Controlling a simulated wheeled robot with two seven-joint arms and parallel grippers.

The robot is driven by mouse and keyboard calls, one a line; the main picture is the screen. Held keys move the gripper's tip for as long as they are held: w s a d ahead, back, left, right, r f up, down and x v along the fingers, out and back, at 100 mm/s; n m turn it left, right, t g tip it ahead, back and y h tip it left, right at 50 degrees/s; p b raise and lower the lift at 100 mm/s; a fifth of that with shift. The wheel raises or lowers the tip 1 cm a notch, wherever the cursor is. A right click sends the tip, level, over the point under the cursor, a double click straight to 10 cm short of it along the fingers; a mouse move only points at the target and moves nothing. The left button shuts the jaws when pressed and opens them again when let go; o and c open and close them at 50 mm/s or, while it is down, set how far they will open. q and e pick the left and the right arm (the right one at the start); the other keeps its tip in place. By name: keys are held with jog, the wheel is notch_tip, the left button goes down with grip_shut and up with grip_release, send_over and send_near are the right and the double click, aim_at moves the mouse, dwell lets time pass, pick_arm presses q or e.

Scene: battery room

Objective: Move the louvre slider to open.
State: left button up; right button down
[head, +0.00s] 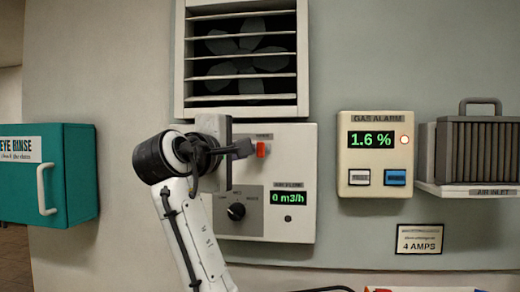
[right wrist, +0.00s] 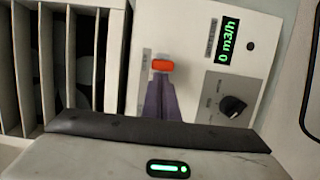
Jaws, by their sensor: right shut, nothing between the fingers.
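The louvre slider is a small orange-red knob (head: 261,149) on the upper part of a white control panel (head: 305,160). It also shows in the right wrist view (right wrist: 162,65). My right gripper (head: 247,148) is shut and empty, just left of the knob in the head view. In the right wrist view its fingertips (right wrist: 161,80) end right at the knob's edge; I cannot tell whether they touch. The arm and fingers hide the slider's track and the panel's left part. The louvre (head: 240,98) above has pale slats with gaps, and a dark fan shows behind. My left gripper is not in view.
Below the knob are a black rotary dial (head: 236,211) and a green display (head: 292,198) reading 0 m3/h. A gas alarm box (head: 376,155) reading 1.6 % hangs to the right, with an air inlet unit (head: 478,150) beyond. A teal eye rinse box (head: 80,175) is at left.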

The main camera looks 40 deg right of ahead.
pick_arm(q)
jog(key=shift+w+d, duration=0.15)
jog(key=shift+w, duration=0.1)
pick_arm(e)
jog(key=shift+s, duration=0.15)
pick_arm(q)
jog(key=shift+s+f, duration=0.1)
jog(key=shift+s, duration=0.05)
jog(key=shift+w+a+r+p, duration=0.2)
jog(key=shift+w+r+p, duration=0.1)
jog(key=shift+p, duration=0.15)
pick_arm(e)
jog(key=s+a, duration=0.1)
jog(key=a, duration=1)
jog(key=shift+s+a, duration=0.15)
jog(key=shift+a, duration=0.2)
